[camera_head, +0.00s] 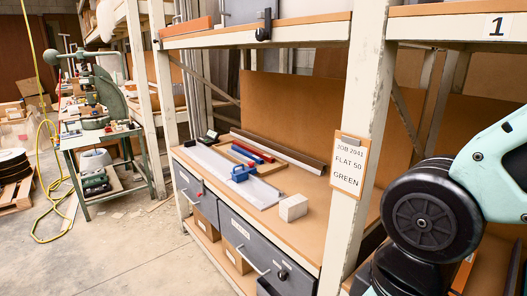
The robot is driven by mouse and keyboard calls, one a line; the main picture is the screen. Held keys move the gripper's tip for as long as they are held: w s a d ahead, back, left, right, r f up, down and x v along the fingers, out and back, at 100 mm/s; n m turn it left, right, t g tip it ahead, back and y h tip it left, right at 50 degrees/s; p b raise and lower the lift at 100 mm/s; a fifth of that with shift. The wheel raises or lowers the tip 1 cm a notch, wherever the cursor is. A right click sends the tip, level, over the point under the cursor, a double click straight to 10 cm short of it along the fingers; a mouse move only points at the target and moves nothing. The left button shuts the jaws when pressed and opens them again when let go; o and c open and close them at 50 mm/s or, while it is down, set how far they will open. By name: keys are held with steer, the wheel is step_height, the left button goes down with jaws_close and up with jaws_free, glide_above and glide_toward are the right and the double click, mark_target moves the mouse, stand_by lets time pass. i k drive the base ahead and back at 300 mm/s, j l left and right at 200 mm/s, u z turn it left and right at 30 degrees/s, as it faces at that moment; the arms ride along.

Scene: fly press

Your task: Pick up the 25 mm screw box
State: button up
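A small white box (293,207) sits on the brown bench shelf, near its front edge and just left of the post with the card. I cannot read any label on it, so I cannot tell whether it is the 25 mm screw box. Brown cardboard boxes (237,257) show in the lower level under the drawers, with no readable marking. My arm, pale green with a black joint, fills the right side of the view. My gripper is not in view.
A grey plate (215,170) with a blue tool (242,173) lies left of the white box. Red and blue bars lie behind. A post (362,120) carries a card (349,165) reading "JOB 2041 FLAT 50 GREEN". A green fly press (105,95) stands back left.

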mark_target(291, 209)
steer(key=i+j, duration=1.25)
